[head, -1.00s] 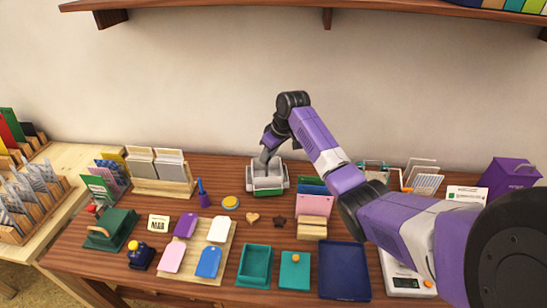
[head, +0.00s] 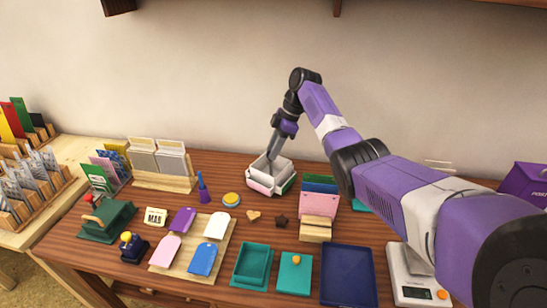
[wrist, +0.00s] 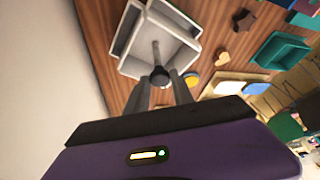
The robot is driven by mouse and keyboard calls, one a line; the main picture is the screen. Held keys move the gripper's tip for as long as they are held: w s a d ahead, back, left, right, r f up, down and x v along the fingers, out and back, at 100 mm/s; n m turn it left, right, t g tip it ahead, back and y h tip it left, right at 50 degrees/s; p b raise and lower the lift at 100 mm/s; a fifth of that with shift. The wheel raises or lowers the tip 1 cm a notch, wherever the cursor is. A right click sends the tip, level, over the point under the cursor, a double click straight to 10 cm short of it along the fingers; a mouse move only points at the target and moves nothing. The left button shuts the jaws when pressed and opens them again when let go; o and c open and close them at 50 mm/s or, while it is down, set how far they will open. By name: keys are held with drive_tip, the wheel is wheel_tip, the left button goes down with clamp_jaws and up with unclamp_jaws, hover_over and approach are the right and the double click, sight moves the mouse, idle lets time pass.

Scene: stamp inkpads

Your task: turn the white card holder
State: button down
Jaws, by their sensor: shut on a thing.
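The white card holder (head: 262,184) stands at the back middle of the table, against the wall side. It is an open, divided box and sits turned at an angle to the table edge. In the wrist view the holder (wrist: 182,48) shows its compartments and a grey post with a dark round knob. My gripper (head: 271,156) reaches down into the holder from above. In the wrist view my gripper (wrist: 162,82) has its two fingers on either side of the dark knob, shut on it. The exact contact is partly hidden.
A card stand with pink and green cards (head: 318,203) is close to the holder's right. A yellow-topped round tin (head: 231,199) and a purple stamp (head: 203,190) stand to its left. Stamp pads and trays fill the front. The wall is close behind.

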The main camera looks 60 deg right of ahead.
drive_tip(key=n+b, duration=0.2)
drive_tip(key=b, duration=0.1)
drive_tip(key=shift+w+d+f+n+g+y+b, duration=0.1)
drive_tip(key=shift+w+f+n+g+y+b, duration=0.1)
drive_tip(key=shift+n+g+y+b, duration=0.15)
drive_tip(key=n+b, duration=0.2)
drive_tip(key=b, duration=0.1)
drive_tip(key=shift+r+g+y, duration=0.2)
drive_tip(key=shift+g+y, duration=0.05)
drive_tip(key=shift+g, duration=0.1)
drive_tip(key=shift+r, duration=0.1)
drive_tip(key=c, duration=1.1)
unclamp_jaws()
